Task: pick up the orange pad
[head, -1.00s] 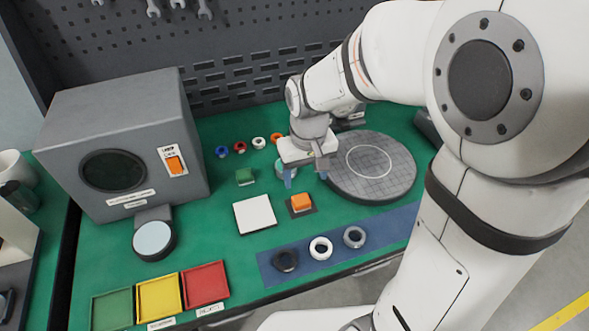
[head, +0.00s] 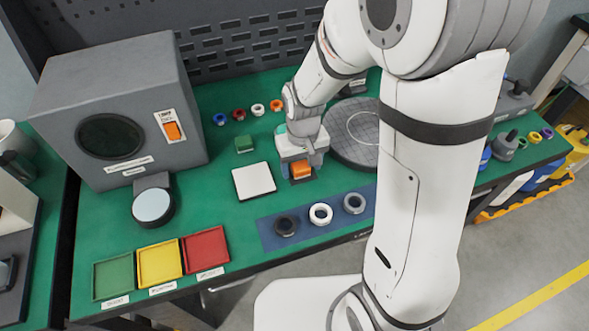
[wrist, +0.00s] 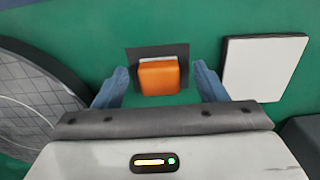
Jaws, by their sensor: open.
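The orange pad (head: 301,169) is a small block on a dark square base on the green bench. In the wrist view the orange pad (wrist: 159,78) lies between the two blue fingers, with a pale strip along its far edge. My gripper (head: 300,171) is right over the pad in the head view. In the wrist view my gripper (wrist: 160,88) is open, with a finger on each side of the pad and a gap on both sides. Whether the fingers are down at the pad's height is hard to tell.
A white square plate (head: 254,181) lies left of the pad, and a round grey disc (head: 352,150) is to its right. A blue mat (head: 268,236) with rings is in front. A green block (head: 244,144) is behind left.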

